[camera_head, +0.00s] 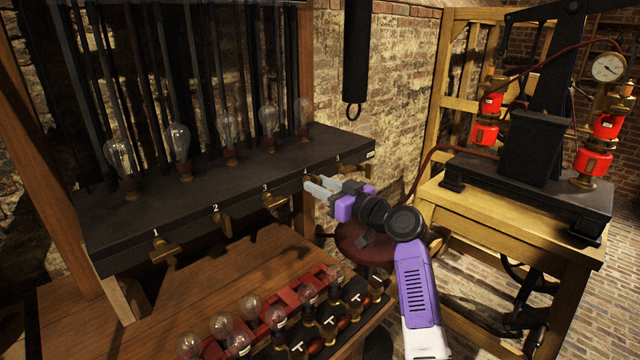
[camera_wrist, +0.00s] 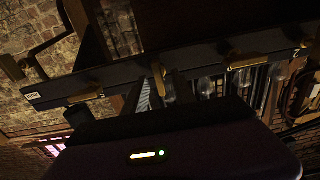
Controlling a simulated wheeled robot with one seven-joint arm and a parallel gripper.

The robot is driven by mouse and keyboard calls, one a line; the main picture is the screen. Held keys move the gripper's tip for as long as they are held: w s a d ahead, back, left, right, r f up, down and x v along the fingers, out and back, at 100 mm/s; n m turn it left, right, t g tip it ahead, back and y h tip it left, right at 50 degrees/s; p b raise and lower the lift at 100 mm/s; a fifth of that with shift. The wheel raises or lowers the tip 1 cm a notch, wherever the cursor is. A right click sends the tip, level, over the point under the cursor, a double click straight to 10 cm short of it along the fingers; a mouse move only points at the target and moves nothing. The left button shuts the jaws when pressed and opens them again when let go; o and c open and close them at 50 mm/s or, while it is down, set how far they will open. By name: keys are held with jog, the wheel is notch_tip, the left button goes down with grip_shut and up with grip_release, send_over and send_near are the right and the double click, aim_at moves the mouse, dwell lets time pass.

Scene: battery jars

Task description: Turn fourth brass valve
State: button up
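The fourth brass valve (camera_wrist: 160,82) shows in the wrist view on the edge of the black shelf (camera_wrist: 205,62). In the head view my gripper hides most of it, just below the label 4. My gripper (camera_head: 316,187) reaches in from the right, its two grey fingers apart. In the wrist view the fingers (camera_wrist: 160,92) point toward the shelf edge, one on each side of the valve handle. I cannot tell whether they touch it.
Brass valves one (camera_head: 163,250), two (camera_head: 222,220) and three (camera_head: 274,203) stick out along the same edge. Glass bulbs (camera_head: 178,143) stand on the shelf. More bulbs sit in a red rack (camera_head: 262,312) below. A black cylinder with a ring (camera_head: 356,60) hangs behind. A wooden bench with a machine (camera_head: 530,195) stands right.

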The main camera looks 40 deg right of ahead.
jog(key=shift+w, duration=0.1)
grip_shut()
jog(key=shift+m, duration=0.3)
jog(key=m, duration=0.2)
jog(key=shift+d+m, duration=0.1)
jog(key=shift+m, duration=0.3)
jog(key=m, duration=0.3)
jog(key=shift+m+p, duration=0.3)
jog(key=m+p, duration=0.1)
jog(key=m, duration=0.2)
jog(key=m+p, duration=0.2)
jog(key=m, duration=0.2)
jog(key=m+p, duration=0.1)
jog(key=m, duration=0.3)
jog(key=shift+d+f+p, duration=0.2)
jog(key=shift+d+p, duration=0.05)
jog(key=shift+p, duration=0.05)
